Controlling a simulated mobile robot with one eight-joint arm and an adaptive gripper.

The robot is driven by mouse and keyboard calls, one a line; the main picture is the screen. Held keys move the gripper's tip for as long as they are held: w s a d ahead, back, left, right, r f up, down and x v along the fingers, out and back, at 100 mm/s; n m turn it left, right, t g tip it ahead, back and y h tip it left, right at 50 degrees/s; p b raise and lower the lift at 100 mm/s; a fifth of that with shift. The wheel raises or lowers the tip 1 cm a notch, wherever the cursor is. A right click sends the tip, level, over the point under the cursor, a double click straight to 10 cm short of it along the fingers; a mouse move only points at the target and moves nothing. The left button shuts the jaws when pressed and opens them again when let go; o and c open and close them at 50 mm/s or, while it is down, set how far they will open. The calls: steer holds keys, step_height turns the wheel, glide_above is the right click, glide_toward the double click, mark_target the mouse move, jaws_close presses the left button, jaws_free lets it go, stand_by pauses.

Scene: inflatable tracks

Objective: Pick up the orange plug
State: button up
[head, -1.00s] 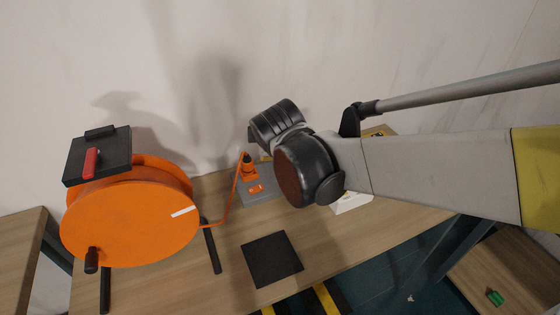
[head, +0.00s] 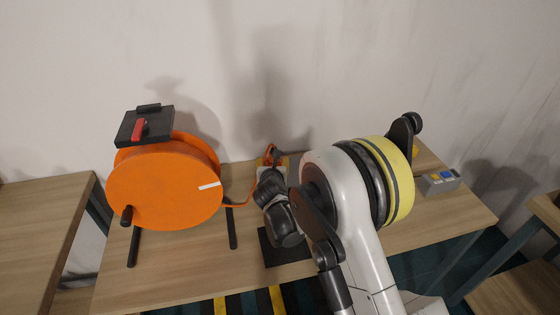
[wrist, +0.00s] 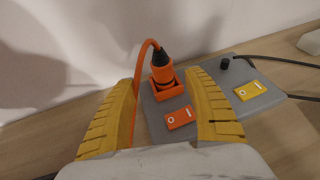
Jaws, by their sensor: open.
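The orange plug (wrist: 162,73) with a black top (wrist: 158,56) stands upright in an orange socket (wrist: 167,88) on a grey box (wrist: 152,117), against the wall side of the table. An orange cable arches from its top to the left. My gripper (wrist: 160,80) is open, its yellow fingers reaching forward to the left and right of the plug, apart from it. The cable passes close to the left finger. In the head view my arm's dark wrist hides most of the box and plug; a bit of orange cable (head: 270,150) shows.
An orange cable reel (head: 165,190) stands on the wooden table (head: 185,265), left of my arm. A grey box with yellow and blue buttons (head: 438,181) sits at the table's right. A black mat (head: 272,252) lies in front.

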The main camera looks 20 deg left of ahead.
steer(key=shift+x, duration=1.1)
steer(key=b+x, duration=0.1)
steer(key=x, duration=0.2)
steer(key=b+x, duration=0.1)
steer(key=shift+w+d+f+b, duration=0.2)
steer(key=shift+f+b, duration=0.1)
steer(key=shift+w+a, duration=0.15)
steer(key=shift+w, duration=0.2)
steer(key=c, duration=1.3)
